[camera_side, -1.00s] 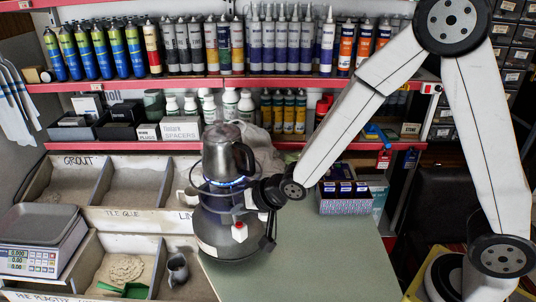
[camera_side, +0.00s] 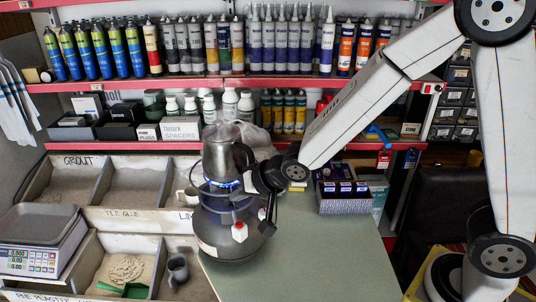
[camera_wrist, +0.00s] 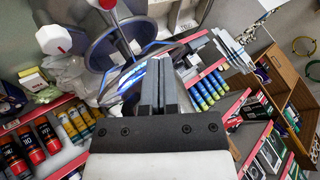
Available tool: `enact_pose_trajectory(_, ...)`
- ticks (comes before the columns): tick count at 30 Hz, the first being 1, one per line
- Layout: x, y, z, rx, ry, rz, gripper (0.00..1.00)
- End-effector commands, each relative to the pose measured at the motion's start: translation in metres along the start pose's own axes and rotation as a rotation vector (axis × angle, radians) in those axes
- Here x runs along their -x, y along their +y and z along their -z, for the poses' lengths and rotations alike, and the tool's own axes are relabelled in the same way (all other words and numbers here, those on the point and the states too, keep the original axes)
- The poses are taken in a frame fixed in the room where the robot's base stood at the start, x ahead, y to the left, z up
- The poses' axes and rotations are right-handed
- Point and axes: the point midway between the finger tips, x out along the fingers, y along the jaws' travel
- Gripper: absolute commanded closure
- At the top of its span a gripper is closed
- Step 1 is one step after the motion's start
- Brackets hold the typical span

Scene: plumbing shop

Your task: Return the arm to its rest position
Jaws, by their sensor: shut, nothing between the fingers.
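My gripper (camera_side: 268,222) is at the right side of a round gas burner (camera_side: 228,240), in front of or beside it; I cannot tell whether they touch. In the wrist view my gripper's two grey fingers (camera_wrist: 152,72) are closed together with nothing between them. A metal pot (camera_side: 220,158) stands on the burner above a lit blue flame (camera_side: 224,184). In the wrist view the blue flame (camera_wrist: 135,78) glows just left of my fingers, and a red knob (camera_wrist: 107,4) shows at the top.
A cardboard box of small packs (camera_side: 344,200) stands at the back right of the green counter (camera_side: 315,255). Bins (camera_side: 130,190) of powder and a scale (camera_side: 40,235) lie left. Shelves of tubes and bottles (camera_side: 270,40) rise behind. The counter's front right is clear.

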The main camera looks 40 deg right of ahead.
Motion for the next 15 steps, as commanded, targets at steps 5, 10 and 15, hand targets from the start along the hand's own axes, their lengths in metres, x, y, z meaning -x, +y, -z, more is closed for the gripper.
enact_pose_trajectory(5, 0.000, 0.000, 0.000, 0.000, 0.000, 0.000, 1.00)
enact_pose_trajectory(10, 0.000, 0.001, 0.000, 0.003, -0.001, -0.004, 1.00)
enact_pose_trajectory(15, 0.006, 0.013, 0.001, 0.032, -0.008, -0.042, 1.00)
